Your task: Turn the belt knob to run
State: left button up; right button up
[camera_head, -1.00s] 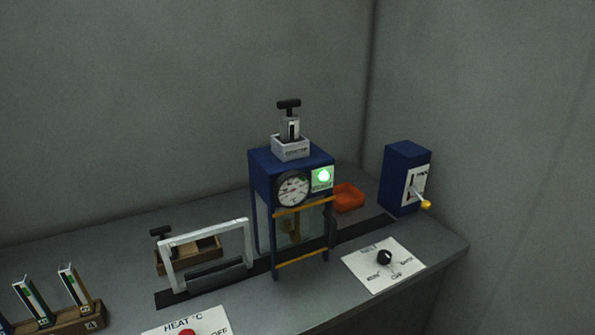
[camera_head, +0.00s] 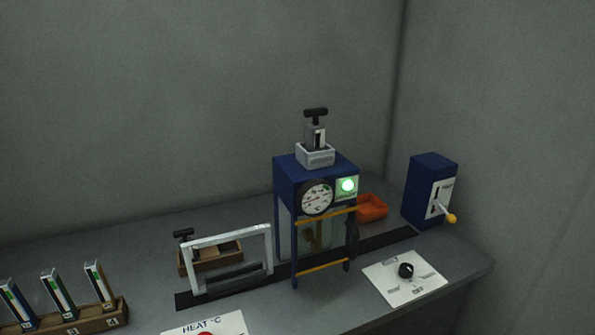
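The belt knob (camera_head: 406,270) is a small black knob with a pale pointer mark. It sits on a white label plate (camera_head: 420,288) lying on the bench at the right. The lettering on the plate is too small to read surely, so I cannot tell which setting the knob points at. A dark belt strip (camera_head: 380,247) runs along the bench through the blue machine frame. Neither of my grippers is in view.
The blue machine (camera_head: 287,178) with a dial and lit green lamp (camera_head: 348,185) stands mid-bench. A blue lever box (camera_head: 425,185), orange tray (camera_head: 371,208), white frame (camera_head: 187,263), heat plate (camera_head: 232,322) and wooden rack (camera_head: 118,312) stand around. Bench around the knob plate is clear.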

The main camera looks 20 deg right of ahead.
aim_at(407, 270)
jog(key=z, duration=1.45)
